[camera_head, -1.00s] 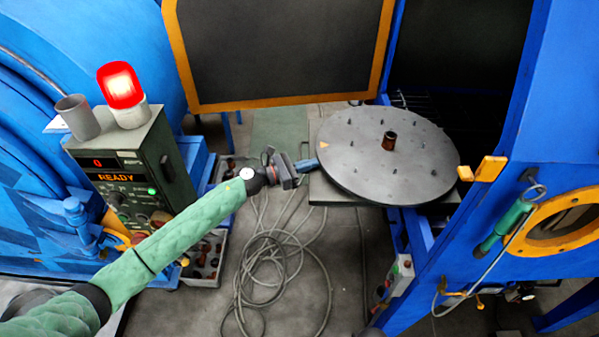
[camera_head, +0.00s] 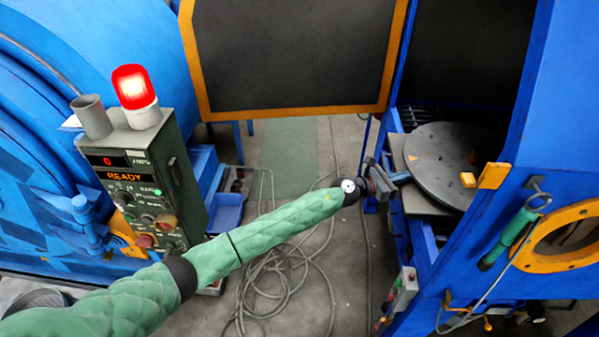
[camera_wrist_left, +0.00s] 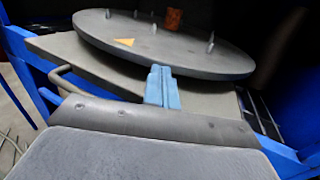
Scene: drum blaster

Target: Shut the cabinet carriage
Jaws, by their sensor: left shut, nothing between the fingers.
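The carriage (camera_head: 424,197) is a grey flat plate carrying a round grey turntable (camera_head: 437,150). It sits mostly inside the blue cabinet (camera_head: 565,100), and its left part shows at the opening. My left gripper (camera_head: 402,177) is shut and empty at the carriage's outer edge. In the left wrist view the blue fingertips (camera_wrist_left: 162,88) are together in front of the turntable rim (camera_wrist_left: 190,66); whether they touch it I cannot tell. A grey bar handle (camera_wrist_left: 75,84) is left of them on the carriage edge. My right gripper is out of view.
The cabinet door (camera_head: 290,60), dark with an orange frame, stands open at the back. An orange latch block (camera_head: 492,176) sits on the cabinet edge. A grey control box (camera_head: 140,180) with a lit red lamp (camera_head: 133,88) stands left. Cables (camera_head: 275,285) lie on the floor.

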